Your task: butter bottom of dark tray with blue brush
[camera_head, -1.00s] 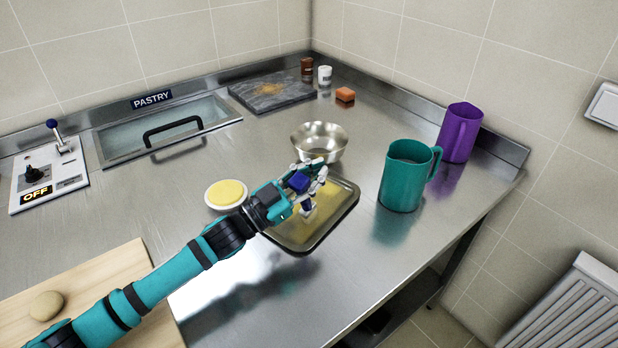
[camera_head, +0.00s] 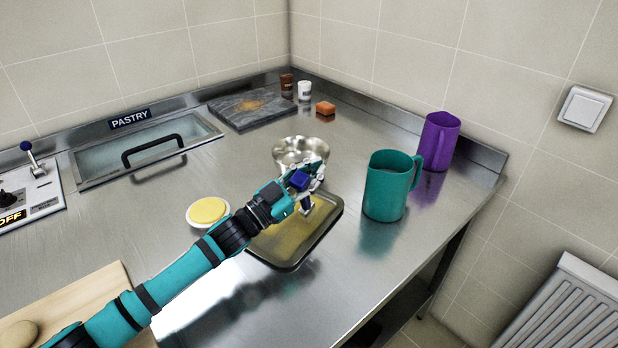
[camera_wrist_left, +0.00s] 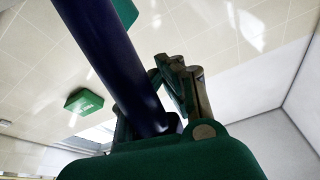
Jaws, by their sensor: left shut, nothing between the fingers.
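The dark tray (camera_head: 264,258) lies on the steel counter. Its bottom shows a yellowish coat, uneven in places. The blue brush (camera_head: 299,180) shows at my left gripper (camera_head: 310,185), its pale lower end over the far right part of the tray. I cannot tell whether it touches the bottom. My left gripper is shut. In the left wrist view a dark blue handle (camera_wrist_left: 120,60) runs beside the fingers (camera_wrist_left: 185,90). A round white dish of yellow butter (camera_head: 208,211) stands left of the tray. My right gripper is not in view.
A steel bowl (camera_head: 290,150) stands just behind the tray. A teal pitcher (camera_head: 386,190) and a purple pitcher (camera_head: 438,140) stand to the right. A wooden board (camera_head: 85,300) lies front left. The counter between dish and sink handle is clear.

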